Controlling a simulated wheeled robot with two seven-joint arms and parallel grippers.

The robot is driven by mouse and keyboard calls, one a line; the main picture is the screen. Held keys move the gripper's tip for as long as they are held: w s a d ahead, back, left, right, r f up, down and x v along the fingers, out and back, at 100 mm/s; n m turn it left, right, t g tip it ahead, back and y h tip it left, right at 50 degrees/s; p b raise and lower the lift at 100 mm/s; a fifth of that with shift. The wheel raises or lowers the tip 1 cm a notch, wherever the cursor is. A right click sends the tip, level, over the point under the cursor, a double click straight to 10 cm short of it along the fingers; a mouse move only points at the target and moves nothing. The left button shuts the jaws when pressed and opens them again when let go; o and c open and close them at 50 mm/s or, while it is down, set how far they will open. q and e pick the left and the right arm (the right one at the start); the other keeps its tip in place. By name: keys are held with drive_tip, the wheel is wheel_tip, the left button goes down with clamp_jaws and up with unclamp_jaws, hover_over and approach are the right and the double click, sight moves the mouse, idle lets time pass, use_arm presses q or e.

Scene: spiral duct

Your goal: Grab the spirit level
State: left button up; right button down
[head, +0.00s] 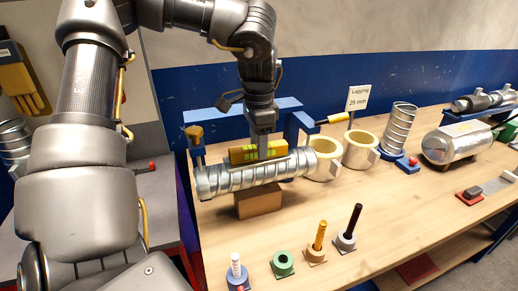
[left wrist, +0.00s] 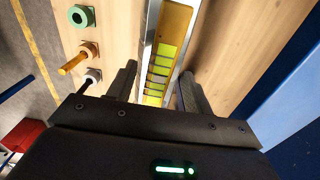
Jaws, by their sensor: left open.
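The spirit level (head: 242,154) is a yellow bar with green vials, lying along the top of the silver spiral duct (head: 225,181). In the left wrist view the spirit level (left wrist: 176,25) runs lengthwise between the two dark fingers, with a visible gap on each side. My left gripper (head: 264,150) points down from above at the middle of the level; one finger covers part of its near face in the head view. The gripper (left wrist: 158,72) is open and straddles the level without closing on it. My right gripper is not seen.
The duct lies over a brown block (head: 258,203) on the wooden bench (head: 390,245). A blue frame (head: 300,124) stands behind. Cream rolls (head: 361,150) are to the right. Several small pegs and rings, including a green ring (head: 283,263), stand in front.

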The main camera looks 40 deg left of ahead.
use_arm(q)
drive_tip(key=shift+f, duration=0.3)
drive_tip(key=shift+d, duration=0.1)
drive_tip(key=c, duration=0.4)
clamp_jaws()
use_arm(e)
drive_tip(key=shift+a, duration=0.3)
use_arm(q)
drive_tip(key=shift+r, duration=0.15)
